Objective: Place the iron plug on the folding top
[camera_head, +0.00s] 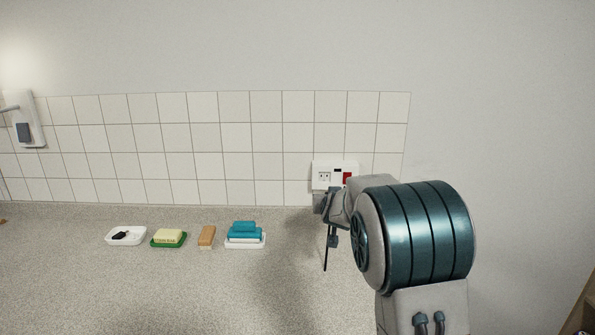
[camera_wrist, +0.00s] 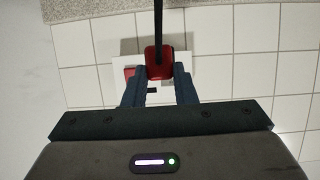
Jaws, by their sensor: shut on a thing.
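In the wrist view, my gripper (camera_wrist: 160,72) is shut on a red iron plug (camera_wrist: 158,58) with a black cord (camera_wrist: 158,20). The plug overlaps the white socket plate (camera_wrist: 122,62); I cannot tell whether it touches the socket. In the head view, my gripper (camera_head: 326,203) is just below and in front of the wall socket (camera_head: 323,177), with the dark cord (camera_head: 325,257) hanging down. The plug body is mostly hidden there. The speckled grey top (camera_head: 200,295), which I take for the folding top, lies below.
On the top stand a white dish with a black item (camera_head: 126,236), a green dish with a yellow block (camera_head: 168,238), a brown brush (camera_head: 206,237) and a white dish with blue blocks (camera_head: 245,236). Its front area is clear. A tiled wall (camera_head: 230,138) stands behind.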

